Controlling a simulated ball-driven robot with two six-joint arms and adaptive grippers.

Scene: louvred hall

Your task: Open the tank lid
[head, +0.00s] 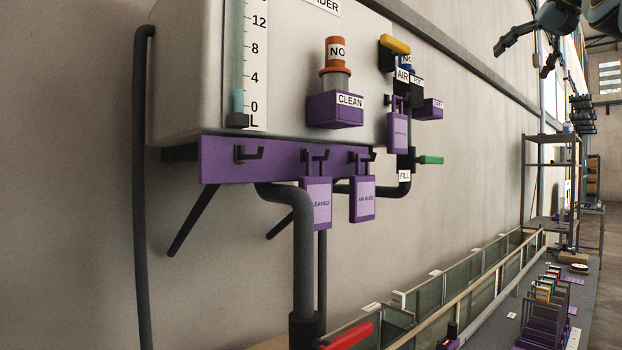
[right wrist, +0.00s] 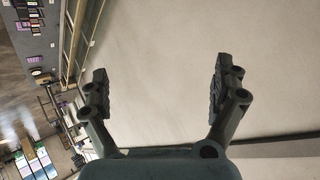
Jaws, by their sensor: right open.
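The pale tank (head: 185,75) is fixed to the wall at the upper left of the head view. A level gauge (head: 238,70) marked with numbers runs up its front, and a sign ending in "DER" is cut by the frame's top edge. The top of the tank and its lid are out of view. My right gripper (head: 529,52) is at the upper right, well apart from the tank. It is open and empty; in the right wrist view its two fingers (right wrist: 160,75) stand wide apart before bare wall. My left gripper is not in view.
A purple rail (head: 225,163) with hooks and hanging tags (head: 363,200) runs under the tank. An orange-topped fitting (head: 335,55), a yellow handle (head: 395,44) and a green handle (head: 430,160) stick out. Pipes, a red handle (head: 345,336) and glass-sided channels lie below.

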